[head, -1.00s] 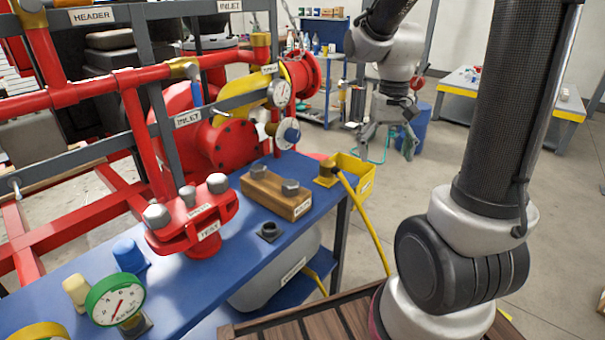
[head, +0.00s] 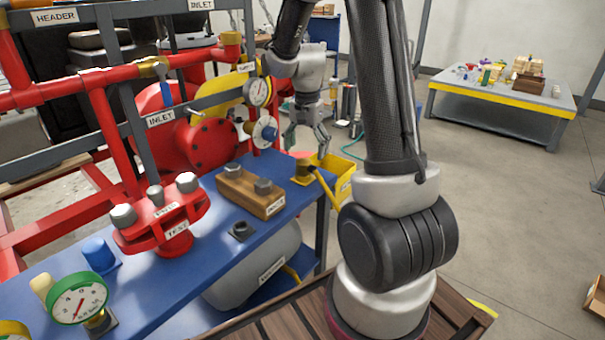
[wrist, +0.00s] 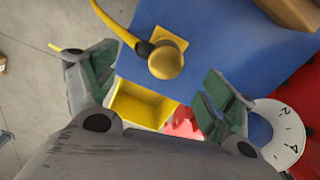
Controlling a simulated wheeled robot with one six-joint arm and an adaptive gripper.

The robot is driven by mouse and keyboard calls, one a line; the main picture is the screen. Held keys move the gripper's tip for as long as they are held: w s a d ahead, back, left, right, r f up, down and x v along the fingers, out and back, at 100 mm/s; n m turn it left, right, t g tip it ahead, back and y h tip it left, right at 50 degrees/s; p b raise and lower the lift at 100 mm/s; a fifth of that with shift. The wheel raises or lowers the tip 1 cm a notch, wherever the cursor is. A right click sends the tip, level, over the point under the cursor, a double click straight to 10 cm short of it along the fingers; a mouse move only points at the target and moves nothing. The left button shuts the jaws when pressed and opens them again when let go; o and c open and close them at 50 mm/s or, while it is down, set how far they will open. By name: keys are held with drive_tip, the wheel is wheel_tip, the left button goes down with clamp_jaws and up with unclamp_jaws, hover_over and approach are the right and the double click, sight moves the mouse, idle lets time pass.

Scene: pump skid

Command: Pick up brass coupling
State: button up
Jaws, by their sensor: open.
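The brass coupling (head: 303,169) stands on a small yellow square at the far right corner of the blue bench (head: 215,225). A yellow hose runs from it down over the bench edge. In the wrist view the brass coupling (wrist: 166,61) is a round brass knob with a dark collar on the hose, near the upper middle. My gripper (head: 308,140) is open and empty, fingers pointing down above the coupling. In the wrist view my gripper (wrist: 155,82) has its green-padded fingers spread to either side, apart from the coupling.
A yellow bin (head: 343,178) sits just beyond the bench corner. The red flange with a white dial (head: 265,132) stands close on the left. Open floor lies to the right.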

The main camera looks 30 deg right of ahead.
sight(307, 161)
wheel_tip(307, 161, down, 6)
drive_tip(key=shift+s+r, duration=0.1)
drive_tip(key=shift+r, duration=0.15)
drive_tip(key=c, duration=1.1)
